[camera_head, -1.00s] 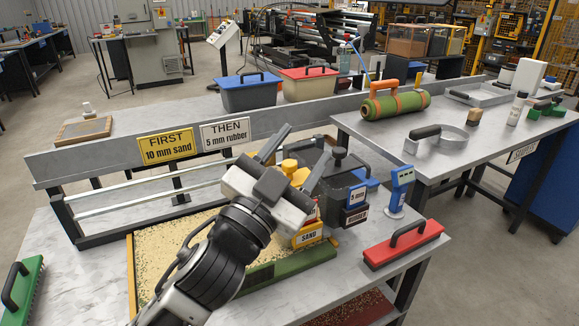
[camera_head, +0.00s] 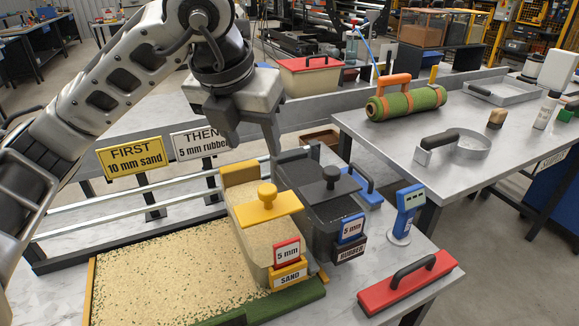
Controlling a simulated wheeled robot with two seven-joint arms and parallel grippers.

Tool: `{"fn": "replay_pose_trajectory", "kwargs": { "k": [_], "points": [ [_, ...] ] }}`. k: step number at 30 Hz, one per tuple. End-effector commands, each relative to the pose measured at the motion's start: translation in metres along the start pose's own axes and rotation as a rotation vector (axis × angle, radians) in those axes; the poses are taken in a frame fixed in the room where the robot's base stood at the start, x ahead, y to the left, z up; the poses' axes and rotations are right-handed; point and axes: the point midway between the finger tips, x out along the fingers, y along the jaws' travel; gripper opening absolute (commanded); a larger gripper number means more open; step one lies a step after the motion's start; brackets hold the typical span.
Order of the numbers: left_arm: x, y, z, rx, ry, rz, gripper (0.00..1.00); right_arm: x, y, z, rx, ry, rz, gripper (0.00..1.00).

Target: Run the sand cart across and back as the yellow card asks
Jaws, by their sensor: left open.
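The sand cart (camera_head: 255,242) is a yellow-trimmed hopper with a yellow knob, a red-framed "5 mm" sign and a SAND label. It stands at the right end of the sand-strewn turf bed (camera_head: 150,270). The black rubber cart (camera_head: 318,212), marked "5 mm" and RUBBER, stands close on its right. The yellow card (camera_head: 137,157) reads "FIRST 10 mm sand"; the white card (camera_head: 200,142), partly covered by my gripper, reads "THEN 5 mm rubber". My left gripper (camera_head: 252,142) is open and empty, fingers downward, above and behind the sand cart. My right gripper is not seen.
Two pale rails (camera_head: 150,192) run behind the bed. A blue gauge (camera_head: 405,210) and a red-based float (camera_head: 408,283) stand right of the carts. A rolled turf (camera_head: 405,102) lies on the right table. My left arm covers the upper left.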

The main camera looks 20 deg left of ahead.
Motion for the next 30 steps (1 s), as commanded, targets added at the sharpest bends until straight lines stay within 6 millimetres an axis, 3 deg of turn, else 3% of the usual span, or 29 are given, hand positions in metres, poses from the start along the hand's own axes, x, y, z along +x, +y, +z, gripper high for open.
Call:
{"fn": "replay_pose_trajectory", "kwargs": {
  "k": [3,11,21,30],
  "points": [
    [0.005,0.004,0.0,-0.008,-0.002,0.016,0.52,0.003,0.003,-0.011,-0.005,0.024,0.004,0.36],
    [0.051,0.004,-0.001,-0.005,0.004,0.014,0.52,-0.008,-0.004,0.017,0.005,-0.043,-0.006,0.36],
    [0.122,0.004,0.0,-0.004,0.002,0.01,0.52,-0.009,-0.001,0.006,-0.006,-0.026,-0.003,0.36],
    [0.154,0.004,0.001,-0.002,-0.003,0.009,0.52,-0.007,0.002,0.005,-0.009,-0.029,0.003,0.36]
  ]
}}
